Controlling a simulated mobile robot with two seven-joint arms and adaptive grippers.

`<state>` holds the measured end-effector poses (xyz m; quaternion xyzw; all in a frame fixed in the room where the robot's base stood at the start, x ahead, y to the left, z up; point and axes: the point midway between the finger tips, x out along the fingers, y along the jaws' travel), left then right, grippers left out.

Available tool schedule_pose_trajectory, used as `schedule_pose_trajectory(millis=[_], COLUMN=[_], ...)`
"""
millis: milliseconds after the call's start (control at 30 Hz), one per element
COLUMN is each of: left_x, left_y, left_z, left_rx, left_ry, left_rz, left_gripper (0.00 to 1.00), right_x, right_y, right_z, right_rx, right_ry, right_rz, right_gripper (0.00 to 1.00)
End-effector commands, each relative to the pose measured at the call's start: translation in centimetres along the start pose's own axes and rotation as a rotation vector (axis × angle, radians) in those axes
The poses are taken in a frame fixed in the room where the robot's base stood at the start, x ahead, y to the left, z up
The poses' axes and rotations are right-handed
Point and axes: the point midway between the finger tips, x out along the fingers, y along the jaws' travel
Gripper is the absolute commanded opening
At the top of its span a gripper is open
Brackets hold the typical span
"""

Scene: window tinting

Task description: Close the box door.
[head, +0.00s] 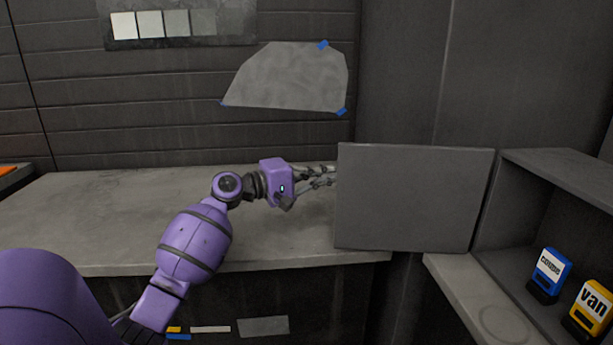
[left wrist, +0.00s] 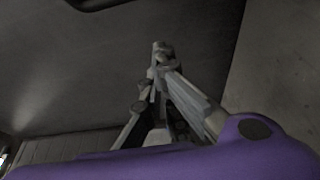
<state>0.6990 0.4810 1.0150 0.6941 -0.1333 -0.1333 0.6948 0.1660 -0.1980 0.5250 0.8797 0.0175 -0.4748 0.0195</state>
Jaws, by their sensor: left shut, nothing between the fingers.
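The box door (head: 415,198) is a flat grey panel standing open in the head view, joined at its right edge to the open grey box (head: 550,170). My left gripper (head: 333,175) is at the door's left edge, with its fingertips at or just behind that edge; I cannot tell whether they touch it. In the left wrist view its fingers (left wrist: 160,50) are together and hold nothing. The large dark surface behind them there is probably the door, seen close. My right gripper is in neither view.
Inside the box stand a blue container (head: 547,275) and a yellow one (head: 590,308) labelled "van". A grey counter (head: 100,215) runs behind my left arm and is mostly clear. A grey film sheet (head: 290,78) is taped to the wall above.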

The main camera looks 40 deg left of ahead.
Motion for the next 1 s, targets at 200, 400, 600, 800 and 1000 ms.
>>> schedule_pose_trajectory(millis=[200,400,600,800,1000], left_x=[0.5,0.0,-0.1,-0.1,-0.5], left_y=[0.1,0.0,0.0,0.0,0.3], left_z=[2.3,3.7,3.8,3.9,4.5], left_rx=[0.003,0.001,0.0,0.0,0.0], left_ry=[-0.001,-0.001,0.0,0.0,0.02], left_rz=[0.0,0.0,-0.001,-0.001,0.001], left_gripper=[0.0,0.0,0.0,0.0,0.0], right_x=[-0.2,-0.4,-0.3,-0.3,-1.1], right_y=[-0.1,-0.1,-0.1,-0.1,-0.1], right_z=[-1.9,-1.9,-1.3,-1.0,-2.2], right_rx=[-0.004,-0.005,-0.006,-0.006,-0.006], right_ry=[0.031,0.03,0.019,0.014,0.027], right_rz=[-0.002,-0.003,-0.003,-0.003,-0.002], right_gripper=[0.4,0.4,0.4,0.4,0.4])
